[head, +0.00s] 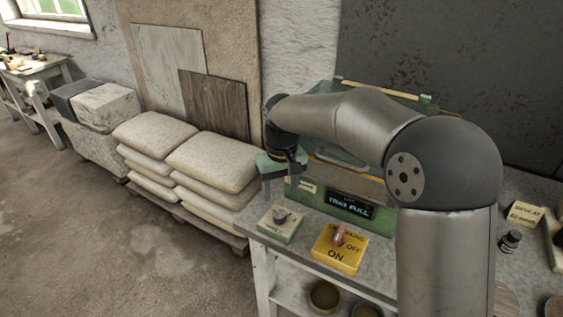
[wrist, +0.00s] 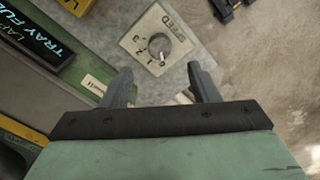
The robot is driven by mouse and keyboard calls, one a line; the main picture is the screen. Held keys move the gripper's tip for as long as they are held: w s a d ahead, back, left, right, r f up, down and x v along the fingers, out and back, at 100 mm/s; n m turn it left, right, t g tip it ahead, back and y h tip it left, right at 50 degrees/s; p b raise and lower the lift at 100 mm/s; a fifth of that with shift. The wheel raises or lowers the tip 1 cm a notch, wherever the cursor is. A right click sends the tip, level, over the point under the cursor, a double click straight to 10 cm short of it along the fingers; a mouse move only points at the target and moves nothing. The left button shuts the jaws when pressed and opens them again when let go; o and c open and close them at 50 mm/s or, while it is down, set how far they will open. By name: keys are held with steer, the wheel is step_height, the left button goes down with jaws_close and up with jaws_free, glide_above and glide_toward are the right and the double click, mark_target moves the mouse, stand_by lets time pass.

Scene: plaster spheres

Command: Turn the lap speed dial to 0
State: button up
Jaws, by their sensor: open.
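The lap speed dial (head: 281,215) is a dark round knob on a pale plate atop a small green box at the bench's front left corner. In the wrist view the knob (wrist: 158,45) sits on the plate marked SPEED, with numbers along its lower left side. A pale mark shows on the knob's lower edge, near the 0; its exact setting is too small to tell. My gripper (head: 283,180) is open and empty above and behind the dial. In the wrist view the dial lies just beyond the fingertips (wrist: 159,70), roughly centred between them and not touched.
A yellow switch box (head: 338,252) with a red lever and ON/OFF marks stands right of the dial. Behind is a green machine whose display (head: 349,206) reads TRAY FULL. Stacked sacks (head: 210,165) stand left of the bench. A small dark bottle (head: 510,241) stands on the right.

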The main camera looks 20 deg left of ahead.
step_height(320, 180, up, 9)
steer(key=shift+r, duration=0.15)
steer(key=shift+d, duration=0.1)
steer(key=s+d+f+m, duration=0.2)
steer(key=s+d, duration=0.3)
steer(key=d, duration=0.5)
steer(key=s+d+f+m, duration=0.2)
steer(key=s+d, duration=0.3)
steer(key=d, duration=0.5)
steer(key=s+d+f+m, duration=0.2)
steer(key=s+d+f, duration=0.2)
steer(key=s, duration=0.3)
steer(key=s+d+f+m, duration=0.1)
steer(key=s+d+f, duration=0.2)
steer(key=s+d, duration=0.3)
step_height(320, 180, down, 41)
steer(key=s+b, duration=0.1)
steer(key=b, duration=3.7)
steer(key=shift+r, duration=0.1)
